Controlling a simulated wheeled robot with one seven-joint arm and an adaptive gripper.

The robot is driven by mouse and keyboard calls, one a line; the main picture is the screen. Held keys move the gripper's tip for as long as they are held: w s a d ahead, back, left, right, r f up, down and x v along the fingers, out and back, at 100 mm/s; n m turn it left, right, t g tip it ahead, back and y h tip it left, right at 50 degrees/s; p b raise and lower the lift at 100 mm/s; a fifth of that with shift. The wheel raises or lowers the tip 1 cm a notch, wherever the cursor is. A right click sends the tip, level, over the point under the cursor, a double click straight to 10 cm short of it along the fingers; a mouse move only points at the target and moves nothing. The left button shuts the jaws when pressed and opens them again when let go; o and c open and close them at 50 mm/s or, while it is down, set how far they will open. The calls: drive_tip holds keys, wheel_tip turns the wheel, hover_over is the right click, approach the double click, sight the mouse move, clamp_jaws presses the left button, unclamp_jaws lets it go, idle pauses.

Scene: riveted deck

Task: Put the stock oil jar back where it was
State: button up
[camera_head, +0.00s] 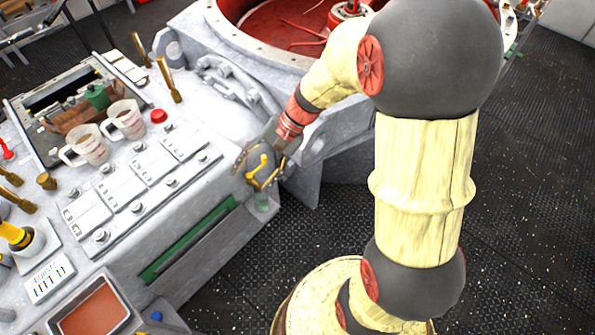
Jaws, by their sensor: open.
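A small pale-green, glassy jar (263,203) shows just below my gripper, at the right end of the low ledge on the console's front. It looks like the stock oil jar, but no label can be read and its upper part is partly hidden by the gripper. My gripper (261,183) points down over it with its yellow-marked fingers open. I cannot tell whether the fingers touch the jar or stand around its top. A darker green container (97,96) sits in the recessed box at the back left of the console.
Two clear measuring cups (88,146) (126,120) stand on the grey console top (200,190), near brass levers and a red button (159,116). A reddish-brown tray (93,312) is at the front left. A large red-lined round vessel (265,35) stands behind. The dark deck (270,270) is open in front.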

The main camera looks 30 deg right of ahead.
drive_tip(key=s+d+r+n+t+h, duration=0.2)
drive_tip(key=s+r+n+h, duration=0.2)
drive_tip(key=s+r, duration=0.3)
drive_tip(key=s+d+r+n+t+h, duration=0.2)
drive_tip(key=s+r+n+t+h, duration=0.1)
drive_tip(key=s+r, duration=0.5)
drive_tip(key=shift+s+d+r+n+h, duration=0.15)
drive_tip(key=shift+d+r+n+h, duration=0.1)
drive_tip(key=shift+r+n+h, duration=0.45)
drive_tip(key=shift+f, duration=0.1)
